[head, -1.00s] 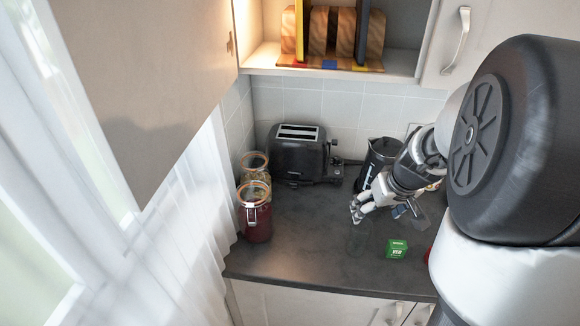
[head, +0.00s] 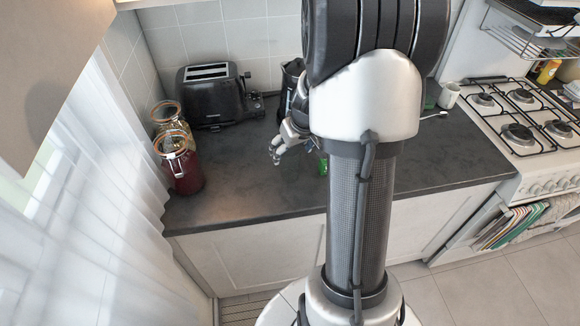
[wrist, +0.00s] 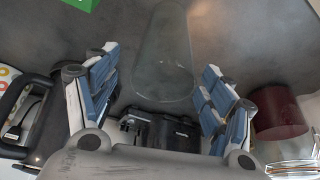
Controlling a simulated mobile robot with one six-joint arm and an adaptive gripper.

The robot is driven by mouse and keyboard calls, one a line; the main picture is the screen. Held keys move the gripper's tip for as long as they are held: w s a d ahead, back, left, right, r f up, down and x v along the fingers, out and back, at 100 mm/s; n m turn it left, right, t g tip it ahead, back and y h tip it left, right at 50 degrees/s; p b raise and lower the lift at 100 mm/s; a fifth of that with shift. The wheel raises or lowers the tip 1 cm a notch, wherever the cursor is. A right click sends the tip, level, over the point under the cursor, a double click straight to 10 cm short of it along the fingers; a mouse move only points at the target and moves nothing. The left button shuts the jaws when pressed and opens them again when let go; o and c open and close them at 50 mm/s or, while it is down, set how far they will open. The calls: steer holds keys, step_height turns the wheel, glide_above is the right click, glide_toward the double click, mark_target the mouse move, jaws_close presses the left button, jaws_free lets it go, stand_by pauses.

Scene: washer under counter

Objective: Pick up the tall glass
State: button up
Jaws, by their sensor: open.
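The tall glass (wrist: 163,60) is clear and see-through. In the wrist view it lies in the gap between my fingers and reaches beyond their tips; I cannot tell whether either finger touches it. My gripper (wrist: 160,68) is open, with blue-grey pads on both sides of the glass. In the head view my gripper (head: 276,153) is low over the dark counter, left of my arm. The glass is too faint to make out there.
A green box (head: 323,166) is partly hidden by my arm. A black toaster (head: 215,95) and jars, including a red-filled one (head: 182,165), stand at the left. A dark kettle (head: 289,85) is behind my gripper. A gas stove (head: 525,125) is at the right.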

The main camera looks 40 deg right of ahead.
steer(key=b+x, duration=0.1)
steer(key=x, duration=0.4)
steer(key=shift+a+b, duration=0.15)
steer(key=shift+b, duration=0.15)
steer(key=c, duration=1.3)
